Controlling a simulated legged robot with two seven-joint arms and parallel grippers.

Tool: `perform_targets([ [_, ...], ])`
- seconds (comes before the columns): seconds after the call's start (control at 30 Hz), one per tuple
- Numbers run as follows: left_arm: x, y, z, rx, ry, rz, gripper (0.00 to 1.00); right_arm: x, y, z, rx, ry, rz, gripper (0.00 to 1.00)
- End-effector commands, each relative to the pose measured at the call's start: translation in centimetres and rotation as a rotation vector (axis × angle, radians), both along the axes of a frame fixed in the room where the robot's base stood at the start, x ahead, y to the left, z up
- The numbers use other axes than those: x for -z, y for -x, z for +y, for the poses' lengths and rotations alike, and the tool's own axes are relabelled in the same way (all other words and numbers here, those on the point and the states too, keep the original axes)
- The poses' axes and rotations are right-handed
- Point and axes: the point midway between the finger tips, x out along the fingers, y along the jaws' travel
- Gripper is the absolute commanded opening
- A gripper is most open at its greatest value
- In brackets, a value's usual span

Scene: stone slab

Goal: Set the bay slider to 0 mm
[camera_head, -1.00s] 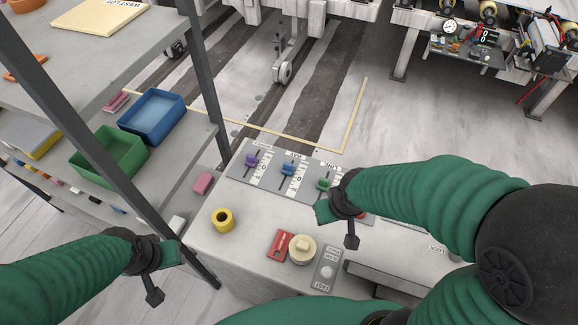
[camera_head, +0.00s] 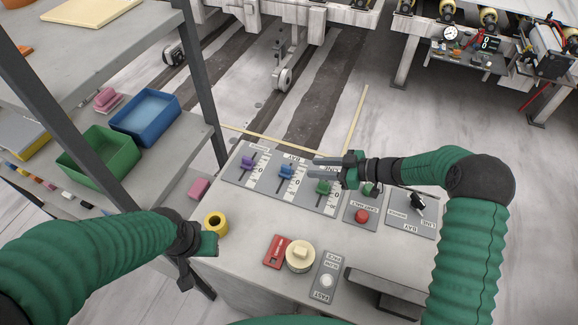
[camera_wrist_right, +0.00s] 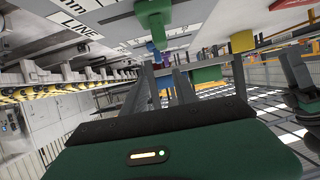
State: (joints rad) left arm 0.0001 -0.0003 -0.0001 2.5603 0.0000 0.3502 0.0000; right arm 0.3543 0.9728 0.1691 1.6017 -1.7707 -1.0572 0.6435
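The slider panel (camera_head: 234,176) on the console holds purple, blue and green sliders. The blue slider (camera_head: 286,171) stands in the middle, under a label that seems to read BAY, with a scale and a 0 beside its slot. The exact reading is too small to tell. My right gripper (camera_head: 314,168) is open and empty, above the panel near the green slider (camera_head: 323,187) and to the right of the blue one. In the right wrist view the blue slider (camera_wrist_right: 153,50) shows beyond the fingertips. My left gripper (camera_head: 207,243) is near the yellow ring, its fingers unclear.
The purple slider (camera_head: 247,163) is left of the blue one. A red button (camera_head: 361,216) and a black knob (camera_head: 418,204) are to the right. A shelf with bins stands left.

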Motion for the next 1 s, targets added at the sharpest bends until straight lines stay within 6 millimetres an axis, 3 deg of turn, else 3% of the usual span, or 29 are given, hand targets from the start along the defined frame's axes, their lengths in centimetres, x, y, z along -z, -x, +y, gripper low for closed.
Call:
perform_targets([
  [0.3,-0.8,0.0,0.0,0.000,0.000,0.000,0.36,3.1,-2.8,6.8,0.000,-0.004,-0.002,0.35],
  [0.47,-1.0,0.0,0.0,0.000,0.000,0.000,0.36,4.1,-3.8,9.1,0.001,-0.001,-0.002,0.35],
  [0.83,-1.0,0.0,0.0,0.000,0.000,0.000,0.36,4.5,-4.2,9.8,0.004,0.000,-0.002,0.33],
  [1.0,-1.0,0.0,0.0,0.000,0.000,0.000,0.36,4.5,-4.1,9.8,0.004,0.000,-0.002,0.11],
])
